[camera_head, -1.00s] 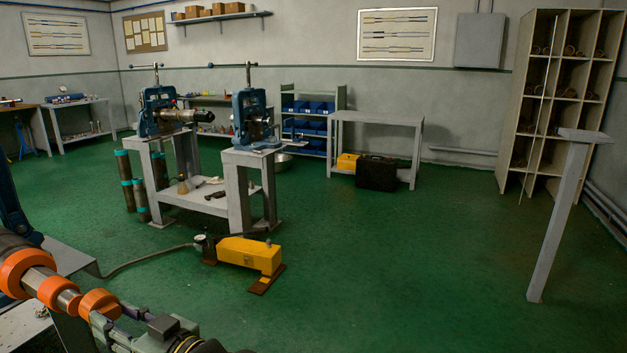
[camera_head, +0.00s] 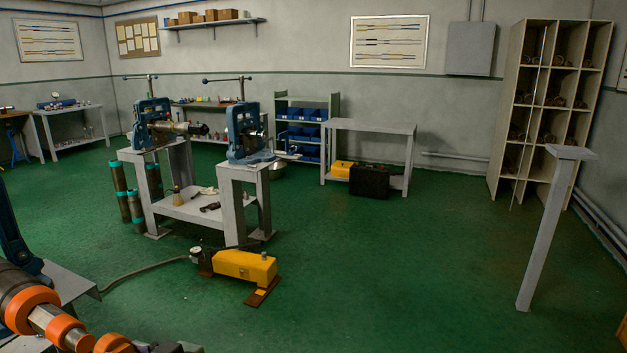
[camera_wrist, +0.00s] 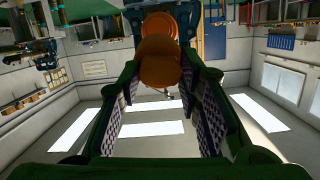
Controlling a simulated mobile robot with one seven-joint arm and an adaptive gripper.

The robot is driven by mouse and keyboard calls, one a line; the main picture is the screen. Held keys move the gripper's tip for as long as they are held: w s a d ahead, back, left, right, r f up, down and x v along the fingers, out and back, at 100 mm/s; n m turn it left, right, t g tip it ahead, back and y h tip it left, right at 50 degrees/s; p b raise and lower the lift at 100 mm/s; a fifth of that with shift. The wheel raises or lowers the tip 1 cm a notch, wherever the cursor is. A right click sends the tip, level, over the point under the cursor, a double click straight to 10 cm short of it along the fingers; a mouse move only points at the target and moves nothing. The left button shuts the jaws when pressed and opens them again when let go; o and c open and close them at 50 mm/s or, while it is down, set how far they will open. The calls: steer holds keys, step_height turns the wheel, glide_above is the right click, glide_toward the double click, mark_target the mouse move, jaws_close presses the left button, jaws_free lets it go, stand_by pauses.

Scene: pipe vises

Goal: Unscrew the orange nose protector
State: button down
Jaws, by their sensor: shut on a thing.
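The orange nose protector (camera_wrist: 158,68) sits between the fingertips of my gripper (camera_wrist: 158,80) in the wrist view, its rounded end facing the camera. The patterned finger pads close on its two sides. Behind it shows a larger orange ring (camera_wrist: 184,18) on the tool. In the head view the tool (camera_head: 45,317) lies at the lower left, a metal body with orange rings. The nose protector (camera_head: 113,343) shows at its lower right end, beside my gripper, which is mostly cut off by the bottom edge. Whether the thread is still engaged cannot be told.
A yellow pump (camera_head: 244,266) with a hose stands on the green floor. Behind it are two blue vises (camera_head: 246,132) on grey stands. A grey post (camera_head: 550,230) stands at the right, before a tall rack (camera_head: 515,110). The floor between is clear.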

steer(key=shift+r+p, duration=0.45)
steer(key=shift+p, duration=0.1)
steer(key=shift+f+g+h+b, duration=0.25)
steer(key=shift+g+h, duration=0.65)
steer(key=shift+h, duration=1.15)
steer(key=shift+f+g+h+b, duration=0.2)
steer(key=shift+g+h, duration=0.7)
steer(key=shift+h, duration=1.15)
steer(key=shift+g+h, duration=0.55)
steer(key=shift+h, duration=0.85)
steer(key=shift+g+h, duration=0.55)
steer(key=shift+h, duration=0.85)
